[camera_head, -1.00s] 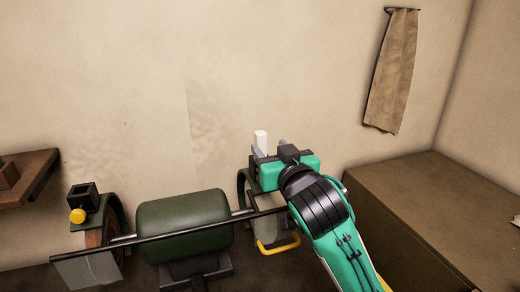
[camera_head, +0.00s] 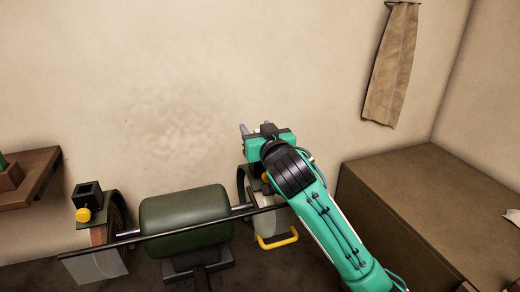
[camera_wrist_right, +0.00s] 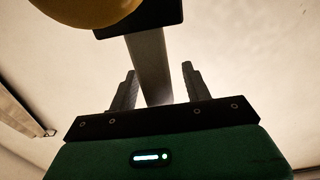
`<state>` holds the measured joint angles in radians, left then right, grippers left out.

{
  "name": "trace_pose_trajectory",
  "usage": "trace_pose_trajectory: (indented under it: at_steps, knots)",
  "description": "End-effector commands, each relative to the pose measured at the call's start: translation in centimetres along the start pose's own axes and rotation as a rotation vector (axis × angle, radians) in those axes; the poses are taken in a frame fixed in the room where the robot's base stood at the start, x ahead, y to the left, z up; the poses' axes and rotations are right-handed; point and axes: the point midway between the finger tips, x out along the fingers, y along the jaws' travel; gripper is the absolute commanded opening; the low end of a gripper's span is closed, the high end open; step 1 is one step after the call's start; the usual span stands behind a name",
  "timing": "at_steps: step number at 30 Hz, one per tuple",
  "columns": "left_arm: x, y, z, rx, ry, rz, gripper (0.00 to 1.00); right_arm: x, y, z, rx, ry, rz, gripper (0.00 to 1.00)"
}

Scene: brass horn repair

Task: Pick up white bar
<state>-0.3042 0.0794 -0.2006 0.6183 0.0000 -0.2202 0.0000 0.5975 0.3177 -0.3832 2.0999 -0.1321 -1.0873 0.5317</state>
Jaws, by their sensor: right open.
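The white bar (camera_wrist_right: 149,62) shows in the right wrist view as a pale upright strip reaching from a black block down between my two fingers. There is a gap between it and the finger on the right; the finger on the left is closer. My left gripper is not in view.
A yellow knob (camera_wrist_right: 85,8) and black block (camera_wrist_right: 140,25) are close by in the wrist view. A brown cabinet (camera_head: 415,190) stands right. A cloth (camera_head: 391,65) hangs on the wall.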

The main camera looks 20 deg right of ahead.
Motion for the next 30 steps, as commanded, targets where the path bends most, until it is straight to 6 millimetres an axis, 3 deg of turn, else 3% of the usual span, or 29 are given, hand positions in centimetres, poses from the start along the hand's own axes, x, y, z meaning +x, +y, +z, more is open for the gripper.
trace_pose_trajectory:
  at_steps: [1, 6, 9, 22, 30]
  knots:
    - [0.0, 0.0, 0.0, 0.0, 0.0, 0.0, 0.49, 0.0, 0.0, 0.0, 0.0, 0.0, 0.0, 0.49]
    - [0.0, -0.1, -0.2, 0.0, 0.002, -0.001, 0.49, 0.0, 0.0, 0.0, 0.0, -0.001, 0.0, 0.16]
    - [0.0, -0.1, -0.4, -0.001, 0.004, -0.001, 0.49, 0.0, 0.0, 0.0, 0.0, -0.001, 0.0, 0.01]
    - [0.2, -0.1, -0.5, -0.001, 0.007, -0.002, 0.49, 0.0, 0.0, -0.7, 0.0, 0.001, 0.001, 0.01]
    - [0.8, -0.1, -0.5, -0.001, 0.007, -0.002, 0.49, 0.0, -0.1, -4.0, 0.002, 0.004, -0.001, 0.01]
